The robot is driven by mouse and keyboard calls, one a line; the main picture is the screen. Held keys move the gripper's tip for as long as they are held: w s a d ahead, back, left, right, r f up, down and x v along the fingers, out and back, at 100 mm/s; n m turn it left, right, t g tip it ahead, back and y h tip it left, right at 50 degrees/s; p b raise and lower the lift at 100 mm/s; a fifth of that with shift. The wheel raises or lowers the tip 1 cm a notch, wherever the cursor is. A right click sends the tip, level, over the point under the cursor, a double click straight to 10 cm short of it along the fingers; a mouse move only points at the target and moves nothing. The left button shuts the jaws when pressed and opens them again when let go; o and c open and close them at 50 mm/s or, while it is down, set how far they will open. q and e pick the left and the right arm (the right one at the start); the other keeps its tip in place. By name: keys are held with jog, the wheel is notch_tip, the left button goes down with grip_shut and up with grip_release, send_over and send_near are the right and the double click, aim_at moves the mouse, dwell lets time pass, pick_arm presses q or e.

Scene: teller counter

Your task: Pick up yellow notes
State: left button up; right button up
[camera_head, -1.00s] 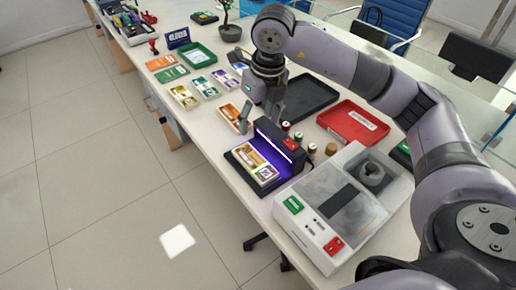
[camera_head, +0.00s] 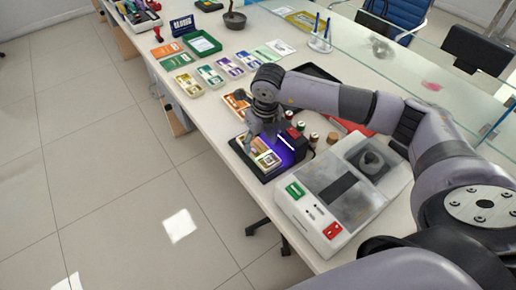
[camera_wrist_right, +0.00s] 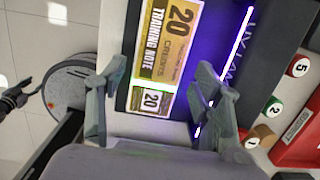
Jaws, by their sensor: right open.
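A yellow note (camera_head: 264,161) printed "20 credits training note" lies flat on the dark bed of a purple-lit note checker. It shows large in the right wrist view (camera_wrist_right: 165,45). My right gripper (camera_head: 266,137) is above the note, with its fingers pointing down. I cannot tell if a fingertip touches the bed. Another yellow note stack (camera_head: 189,85) lies farther along the counter. My left gripper is not in view.
The lit checker hood (camera_head: 293,145) stands close beside the right gripper. Several round coin rolls (camera_wrist_right: 273,108) and a red tray (camera_wrist_right: 300,148) are beyond it. A grey counting machine (camera_head: 318,187) stands to the right. A green tray (camera_head: 203,42) and more note stacks are at the far left.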

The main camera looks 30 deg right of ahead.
aim_at(258, 149)
jog(key=shift+w+f, duration=0.2)
jog(key=shift+f, duration=1.3)
jog(key=c, duration=1.1)
jog(key=shift+r, duration=0.1)
